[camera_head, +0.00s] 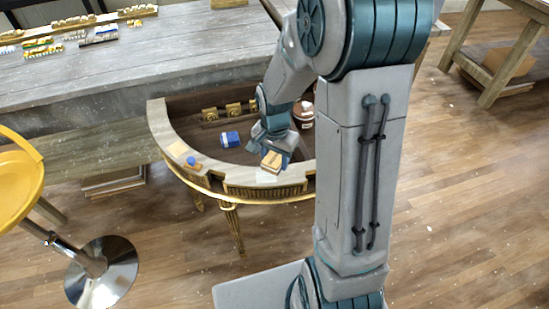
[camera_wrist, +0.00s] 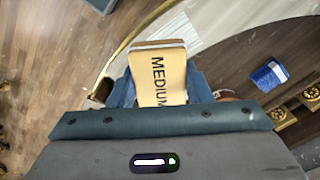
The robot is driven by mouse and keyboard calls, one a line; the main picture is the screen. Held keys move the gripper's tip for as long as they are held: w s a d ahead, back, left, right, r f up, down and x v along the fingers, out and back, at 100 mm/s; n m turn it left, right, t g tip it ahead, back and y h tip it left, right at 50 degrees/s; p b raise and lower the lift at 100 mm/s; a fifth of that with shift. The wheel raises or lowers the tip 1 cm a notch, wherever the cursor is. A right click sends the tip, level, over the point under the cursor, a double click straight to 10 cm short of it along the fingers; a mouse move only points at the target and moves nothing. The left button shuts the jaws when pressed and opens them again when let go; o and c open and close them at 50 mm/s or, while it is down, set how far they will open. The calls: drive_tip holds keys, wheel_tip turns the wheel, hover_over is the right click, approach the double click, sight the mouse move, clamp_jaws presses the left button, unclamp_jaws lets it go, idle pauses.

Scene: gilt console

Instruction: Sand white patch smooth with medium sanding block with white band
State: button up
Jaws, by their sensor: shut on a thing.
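The sanding block (camera_wrist: 160,72) is tan and marked "MEDIUM", with a pale band along its far edge in the wrist view. My gripper (camera_wrist: 161,92) is shut on it, with blue fingers on both sides. In the head view the block (camera_head: 271,161) is over the front of the curved console rim (camera_head: 215,177). A whitish patch (camera_wrist: 180,22) shows on the rim just beyond the block in the wrist view. I cannot tell whether the block touches the surface.
A blue item with white (camera_head: 229,139) and brass ornaments (camera_head: 228,111) are inside the console's curve. A yellow stool (camera_head: 20,175) stands at left.

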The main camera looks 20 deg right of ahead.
sight(264, 175)
drive_tip(key=shift+r+p, duration=0.75)
drive_tip(key=shift+r, duration=0.55)
drive_tip(key=shift+w+a, duration=0.25)
drive_tip(key=shift+a, duration=0.7)
drive_tip(key=shift+f+b, duration=0.1)
drive_tip(key=shift+b, duration=0.3)
idle(0.4)
drive_tip(key=shift+w+a+f+b, duration=0.1)
drive_tip(key=shift+a+f+b, duration=0.1)
drive_tip(key=shift+f+b, duration=0.7)
drive_tip(key=shift+a+f+b, duration=0.2)
drive_tip(key=shift+f+b, duration=0.5)
drive_tip(key=shift+f, duration=0.25)
drive_tip(key=shift+w+a+f+b, duration=0.1)
drive_tip(key=shift+a+f+b, duration=0.1)
drive_tip(key=shift+f+b, duration=0.7)
drive_tip(key=shift+f+b, duration=0.75)
drive_tip(key=shift+f, duration=0.3)
drive_tip(key=shift+d, duration=0.1)
